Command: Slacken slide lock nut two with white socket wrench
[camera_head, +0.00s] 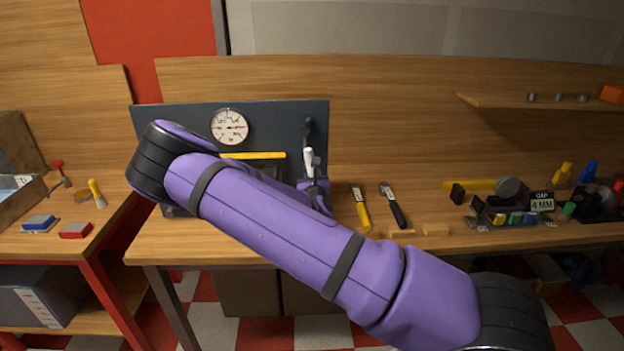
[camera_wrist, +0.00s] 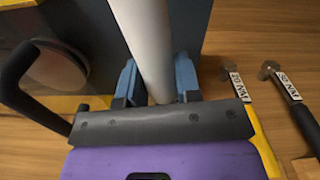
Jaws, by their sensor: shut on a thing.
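My gripper (camera_wrist: 158,86) is shut on the white socket wrench (camera_wrist: 147,40), whose white shaft stands between the two blue fingers in the wrist view. In the head view, the white end of the wrench (camera_head: 309,158) points up at the right part of the dark panel (camera_head: 275,118). My gripper (camera_head: 317,188) is partly hidden there by my purple arm. I cannot make out slide lock nut two or the wrench's socket end in either view, so I cannot tell whether they touch.
A round dial gauge (camera_head: 229,127) and a yellow bar (camera_head: 253,155) are at the panel. A yellow-handled tool (camera_head: 361,210) and a black-handled tool (camera_head: 396,210) lie on the bench to the right. Small blocks, a shelf (camera_head: 540,105) and a gap sign (camera_head: 541,201) are farther right.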

